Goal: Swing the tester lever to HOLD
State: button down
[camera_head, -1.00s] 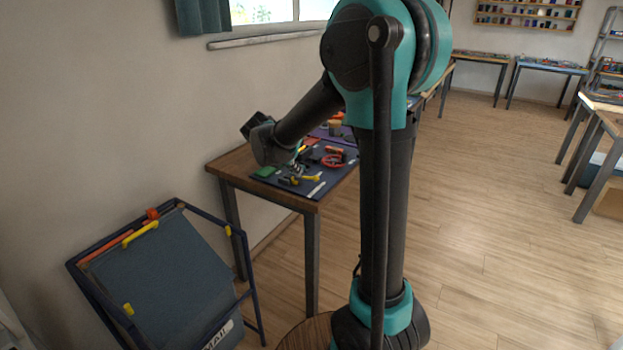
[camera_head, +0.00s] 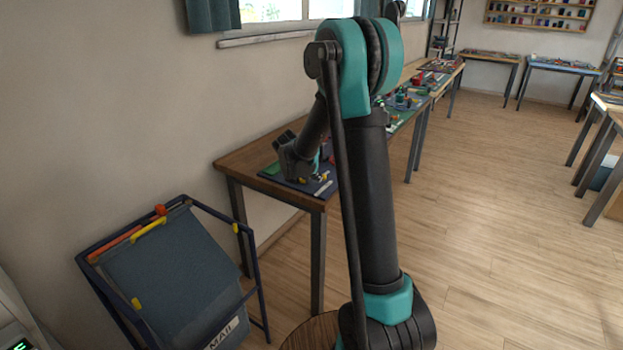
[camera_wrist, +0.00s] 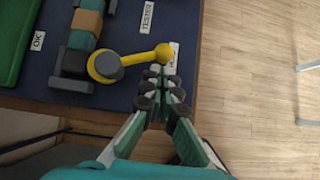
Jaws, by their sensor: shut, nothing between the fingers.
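The yellow tester lever (camera_wrist: 135,60) shows in the wrist view. Its round hub end sits by the dark tester body (camera_wrist: 75,70), and its knob (camera_wrist: 163,53) points right. The knob lies over a white label (camera_wrist: 172,62) that it and my fingers partly cover; only part of its lettering shows. A "TESTER" label (camera_wrist: 147,15) and an "OK" label (camera_wrist: 38,40) lie on the dark mat (camera_wrist: 120,95). My gripper (camera_wrist: 153,75) is shut and empty, its fingertips close beside the knob; I cannot tell whether they touch. In the head view my arm hides most of the tester.
The mat lies on a wooden table (camera_head: 265,150) against the wall. A green pad (camera_wrist: 20,50) lies left of the tester. A mail rack (camera_head: 180,265) stands in front. More tables (camera_head: 490,57) run along the far side; the wooden floor (camera_head: 510,190) is open.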

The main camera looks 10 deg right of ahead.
jog(key=shift+w+d, duration=0.2)
jog(key=shift+w+d+f, duration=0.1)
jog(key=shift+w+d, duration=0.6)
